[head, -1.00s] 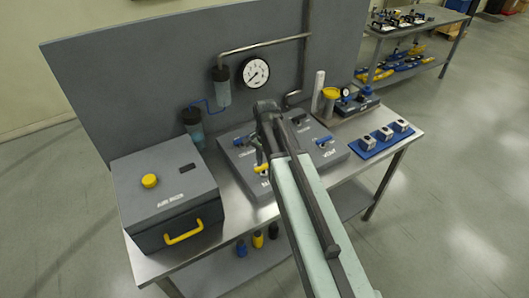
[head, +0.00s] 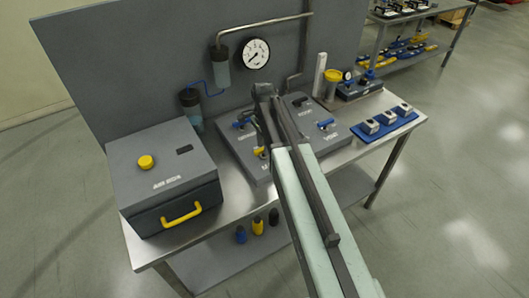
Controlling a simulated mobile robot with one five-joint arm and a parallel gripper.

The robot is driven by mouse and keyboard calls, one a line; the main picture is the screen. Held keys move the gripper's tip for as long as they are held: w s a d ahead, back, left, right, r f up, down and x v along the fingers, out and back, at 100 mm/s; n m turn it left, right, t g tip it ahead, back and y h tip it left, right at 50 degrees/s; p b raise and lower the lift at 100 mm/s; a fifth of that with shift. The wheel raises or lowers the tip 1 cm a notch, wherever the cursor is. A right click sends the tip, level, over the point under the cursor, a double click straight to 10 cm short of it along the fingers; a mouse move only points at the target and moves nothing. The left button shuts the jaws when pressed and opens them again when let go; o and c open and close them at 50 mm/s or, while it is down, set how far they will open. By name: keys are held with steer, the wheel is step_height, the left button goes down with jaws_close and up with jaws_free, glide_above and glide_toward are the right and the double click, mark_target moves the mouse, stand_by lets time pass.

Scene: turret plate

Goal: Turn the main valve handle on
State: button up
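The valve plate (head: 262,171), a dark grey box with several small handles, lies on the steel bench. A yellow handle (head: 259,151) shows near its front left, beside a label mostly hidden by my arm; I take it for the main valve handle, though the label cannot be read. Blue handles sit at the plate's left (head: 240,124) and right (head: 326,123). My arm reaches over the plate and bends down at its far end. My gripper (head: 258,140) is small and dark, close to the yellow handle. Whether it touches the handle or is open cannot be told.
A grey box with a yellow button and handle, labelled like AIR BOX (head: 160,165), stands at left. A gauge (head: 256,53) and pipes are on the back panel. A blue tray (head: 385,127) with several blocks lies at right. Open floor surrounds the bench's front and right.

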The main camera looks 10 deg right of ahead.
jaws_close()
steer(key=shift+n, duration=0.4)
steer(key=n, duration=1.3)
steer(key=shift+n, duration=2)
